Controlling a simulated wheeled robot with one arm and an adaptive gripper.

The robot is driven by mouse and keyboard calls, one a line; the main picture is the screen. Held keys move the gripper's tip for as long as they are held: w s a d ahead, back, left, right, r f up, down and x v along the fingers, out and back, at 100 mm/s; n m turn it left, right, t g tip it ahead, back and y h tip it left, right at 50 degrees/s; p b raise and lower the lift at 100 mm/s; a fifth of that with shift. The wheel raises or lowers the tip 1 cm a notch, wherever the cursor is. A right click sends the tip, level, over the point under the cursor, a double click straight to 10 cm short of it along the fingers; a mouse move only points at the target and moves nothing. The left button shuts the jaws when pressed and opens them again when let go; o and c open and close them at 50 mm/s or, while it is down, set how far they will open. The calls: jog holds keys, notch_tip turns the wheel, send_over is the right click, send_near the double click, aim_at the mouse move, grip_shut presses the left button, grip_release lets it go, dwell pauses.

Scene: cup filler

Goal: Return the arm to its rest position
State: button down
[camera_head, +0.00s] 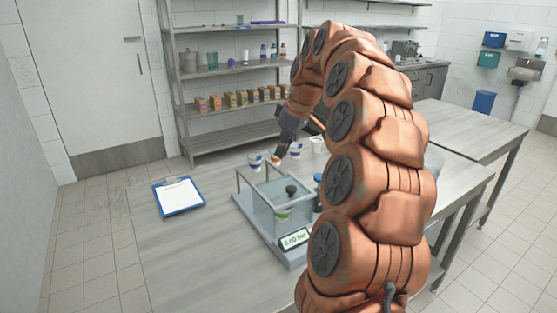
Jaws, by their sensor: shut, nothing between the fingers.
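My copper arm rises from the lower right and arches over the table (160,235), hiding part of its right side. My dark gripper (281,151) points down at the end of the arm, near a small cup (276,159) behind the scale. It is shut, and nothing shows held in it. I cannot tell whether its tips touch the cup. Other small cups stand beside it, one to the left (255,162) and one to the right (317,145).
A scale (293,239) with a glass chamber stands in front of the gripper, with a cup (282,215) inside. A blue clipboard (179,196) lies at the left. Shelves (235,70) with boxes and bottles stand behind. The table's front left is clear.

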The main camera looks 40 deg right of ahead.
jog(key=shift+s+r, duration=0.1)
jog(key=shift+r, duration=0.25)
jog(key=shift+a, duration=0.1)
jog(key=s+a+f+g+p, duration=0.1)
jog(key=s+a+f, duration=0.1)
jog(key=s+a, duration=0.6)
jog(key=s+a+f+g+p, duration=0.15)
jog(key=s+a, duration=0.25)
jog(key=a, duration=0.9)
jog(key=s+a+f+m+g, duration=0.1)
jog(key=s+f, duration=0.2)
jog(key=s, duration=0.4)
jog(key=s+a+f+m+g+h, duration=0.1)
jog(key=s+a+f, duration=0.1)
jog(key=s+f, duration=0.2)
jog(key=s+a+f+m+g, duration=0.1)
jog(key=s+a+f+m, duration=0.1)
jog(key=s, duration=0.7)
jog(key=shift+s+a+f+p, duration=0.15)
jog(key=shift+s+f+p, duration=0.2)
jog(key=shift+f, duration=0.5)
